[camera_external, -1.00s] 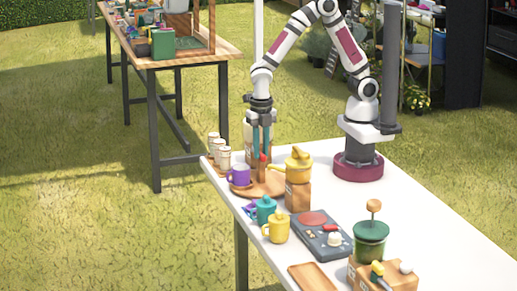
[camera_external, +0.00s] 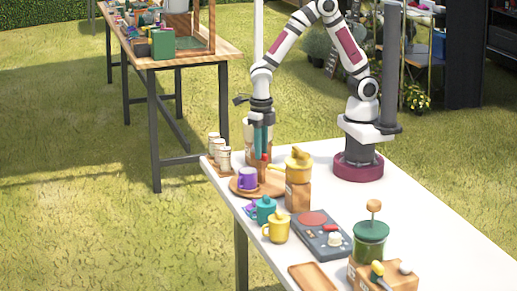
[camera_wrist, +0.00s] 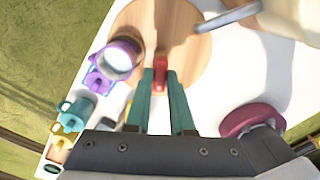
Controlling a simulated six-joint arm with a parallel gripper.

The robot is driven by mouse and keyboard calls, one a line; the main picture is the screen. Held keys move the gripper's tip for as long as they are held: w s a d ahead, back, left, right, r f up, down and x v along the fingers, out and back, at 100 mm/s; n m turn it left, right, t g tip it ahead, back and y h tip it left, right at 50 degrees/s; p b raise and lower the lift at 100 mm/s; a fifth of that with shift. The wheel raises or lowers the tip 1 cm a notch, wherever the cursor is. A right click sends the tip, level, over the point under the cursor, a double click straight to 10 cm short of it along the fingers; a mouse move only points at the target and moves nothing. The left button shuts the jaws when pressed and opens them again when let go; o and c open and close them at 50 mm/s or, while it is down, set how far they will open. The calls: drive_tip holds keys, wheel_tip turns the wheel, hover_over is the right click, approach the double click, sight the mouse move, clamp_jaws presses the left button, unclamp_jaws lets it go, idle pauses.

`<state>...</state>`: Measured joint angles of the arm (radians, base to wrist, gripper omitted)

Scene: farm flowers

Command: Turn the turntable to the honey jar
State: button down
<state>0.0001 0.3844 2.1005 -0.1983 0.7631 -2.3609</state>
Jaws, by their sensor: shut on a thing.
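The turntable (camera_external: 270,190) is a round wooden disc at the far left end of the white table; its wood also fills the top of the wrist view (camera_wrist: 185,60). A red knob (camera_wrist: 160,72) stands up from it. My gripper (camera_wrist: 160,82) points straight down with its teal fingers shut on this knob; it also shows in the external view (camera_external: 262,150). A purple mug (camera_external: 247,179) stands upright near the disc's front edge. A yellow lidded pot (camera_external: 298,168) on a wooden block stands just right of the disc. I cannot tell which vessel is the honey jar.
Several small pale jars (camera_external: 220,155) stand left of the disc. A teal jar (camera_external: 264,210) and a yellow mug (camera_external: 277,229) stand in front. The table's right side is mostly clear.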

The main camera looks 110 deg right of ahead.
drive_tip(key=shift+n, duration=3.4)
drive_tip(key=c, duration=0.8)
unclamp_jaws()
